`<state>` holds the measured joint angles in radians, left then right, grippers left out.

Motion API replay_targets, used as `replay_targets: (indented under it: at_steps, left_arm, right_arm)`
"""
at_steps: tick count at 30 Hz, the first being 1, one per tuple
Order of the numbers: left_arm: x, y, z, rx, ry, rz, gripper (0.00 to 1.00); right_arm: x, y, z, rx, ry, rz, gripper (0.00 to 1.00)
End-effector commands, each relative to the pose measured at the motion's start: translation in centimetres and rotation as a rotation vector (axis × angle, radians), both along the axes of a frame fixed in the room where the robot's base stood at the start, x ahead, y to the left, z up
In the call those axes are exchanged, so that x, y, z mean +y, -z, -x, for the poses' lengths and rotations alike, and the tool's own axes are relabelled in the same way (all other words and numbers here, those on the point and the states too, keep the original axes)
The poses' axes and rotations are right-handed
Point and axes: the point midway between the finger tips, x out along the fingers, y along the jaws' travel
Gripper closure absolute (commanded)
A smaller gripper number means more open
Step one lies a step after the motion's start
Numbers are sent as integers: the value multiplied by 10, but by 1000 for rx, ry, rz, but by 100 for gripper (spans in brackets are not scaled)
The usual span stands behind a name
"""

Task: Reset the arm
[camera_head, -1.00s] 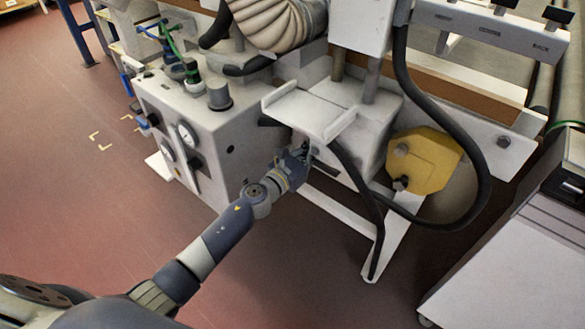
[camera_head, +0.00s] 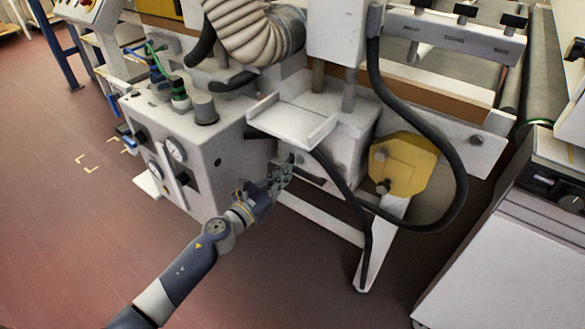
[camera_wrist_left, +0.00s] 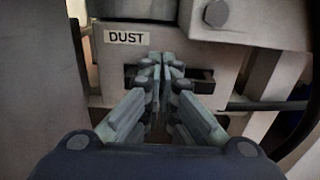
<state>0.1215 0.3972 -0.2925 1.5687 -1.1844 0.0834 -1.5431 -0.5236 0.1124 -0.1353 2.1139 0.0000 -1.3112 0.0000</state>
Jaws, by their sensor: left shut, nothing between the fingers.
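My left arm comes in from the lower left in the head view. Its gripper (camera_head: 284,168) is in front of the white machine housing (camera_head: 338,139), below a small white shelf (camera_head: 292,121). In the left wrist view the fingers of the left gripper (camera_wrist_left: 160,68) are together, with nothing between them. Behind the fingertips is a dark slot or handle (camera_wrist_left: 198,84) on a light panel, below a label reading DUST (camera_wrist_left: 126,37). The fingers partly hide it, and I cannot tell whether they touch it. My right gripper is not in view.
A grey box with gauges (camera_head: 190,155) stands left of the gripper. A black hose (camera_head: 452,208) loops at the right, by a yellow cover (camera_head: 405,165). A white cabinet (camera_head: 490,262) stands at the right. The reddish floor (camera_head: 60,230) at the left is clear.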

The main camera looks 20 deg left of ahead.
Motion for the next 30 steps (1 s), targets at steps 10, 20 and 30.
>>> replay_targets:
  at_steps: [10, 20, 30]
  left_arm:
    - [17, 0, 46, 0, 1, 1, 100]
    - [20, -1, 53, 8, -12, 31, 100]
    - [76, 46, 97, 301, -479, 1007, 100]
  right_arm:
    - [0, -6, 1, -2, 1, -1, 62]
    - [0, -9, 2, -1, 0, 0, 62]
    - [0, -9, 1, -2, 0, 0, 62]
